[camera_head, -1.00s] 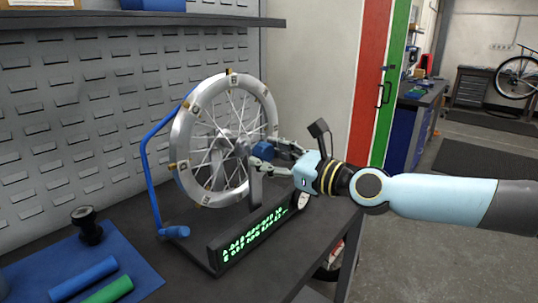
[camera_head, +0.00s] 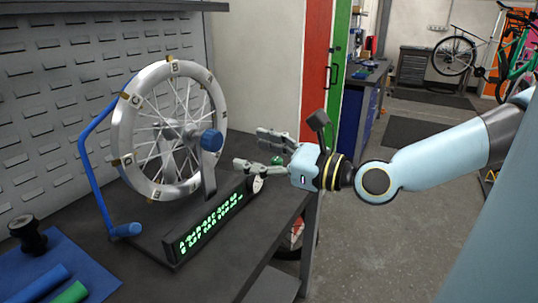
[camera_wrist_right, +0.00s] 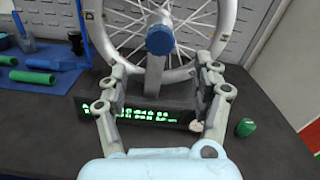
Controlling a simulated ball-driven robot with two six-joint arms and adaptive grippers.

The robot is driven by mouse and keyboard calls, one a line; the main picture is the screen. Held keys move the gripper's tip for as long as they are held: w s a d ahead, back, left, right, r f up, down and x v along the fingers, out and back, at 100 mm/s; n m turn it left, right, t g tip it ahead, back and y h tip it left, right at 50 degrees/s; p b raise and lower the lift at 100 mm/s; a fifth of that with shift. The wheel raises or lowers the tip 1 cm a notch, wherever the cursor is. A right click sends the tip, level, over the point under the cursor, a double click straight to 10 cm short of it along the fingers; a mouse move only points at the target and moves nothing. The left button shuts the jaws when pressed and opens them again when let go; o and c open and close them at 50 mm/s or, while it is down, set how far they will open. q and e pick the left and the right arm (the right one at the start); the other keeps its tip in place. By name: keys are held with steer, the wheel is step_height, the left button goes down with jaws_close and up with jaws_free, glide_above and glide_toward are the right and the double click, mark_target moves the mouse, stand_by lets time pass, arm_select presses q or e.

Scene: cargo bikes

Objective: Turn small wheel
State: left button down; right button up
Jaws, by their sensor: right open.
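A small silver spoked wheel (camera_head: 121,128) with letter marks on its rim stands upright in a blue-framed stand (camera_head: 87,170) on the dark bench. A blue round knob (camera_head: 211,140) sits at its hub, facing my right arm. My right gripper (camera_head: 248,148) is open and empty, to the right of the knob and apart from it. In the right wrist view the open fingers (camera_wrist_right: 160,80) point toward the wheel, with the blue knob (camera_wrist_right: 160,40) beyond and between them. A black display with green characters (camera_head: 212,226) lies below the wheel. My left gripper is not in view.
A blue mat (camera_head: 90,262) with blue and green rolls and a black part (camera_head: 27,235) lies at the left front. A green object (camera_wrist_right: 245,127) lies on the bench right of the gripper. A shelf overhangs the back. Open floor lies right of the bench.

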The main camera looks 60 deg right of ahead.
steer(key=shift+s+d, duration=0.1)
steer(key=shift+s, duration=1.25)
